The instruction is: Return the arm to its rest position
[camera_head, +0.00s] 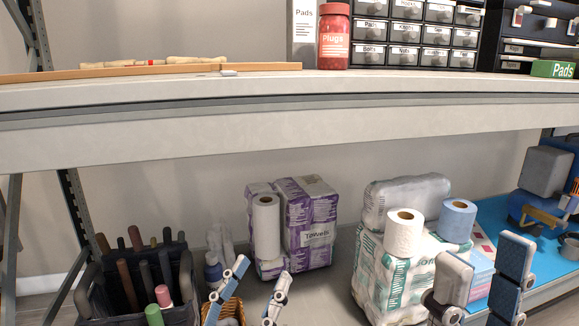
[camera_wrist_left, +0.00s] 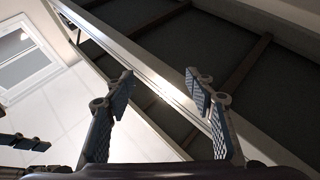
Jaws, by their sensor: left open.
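My left gripper (camera_head: 262,270) is at the bottom middle of the head view, in front of the lower shelf. Its two blue-padded fingers stand apart with nothing between them. It also shows in the left wrist view (camera_wrist_left: 160,78), open and empty, with the underside of a shelf beyond the fingertips. My right gripper (camera_head: 484,255) is at the lower right of the head view, its fingers pointing up and apart with nothing visible between them. Most of both arms is out of frame.
The upper shelf (camera_head: 230,136) crosses above both grippers. On the lower shelf are purple towel packs (camera_head: 318,225), a wrapped paper pack (camera_head: 385,285), a white roll (camera_head: 404,235), a blue roll (camera_head: 457,220) and a dark tool caddy (camera_head: 95,298). A wicker basket (camera_head: 233,308) is beside the left gripper.

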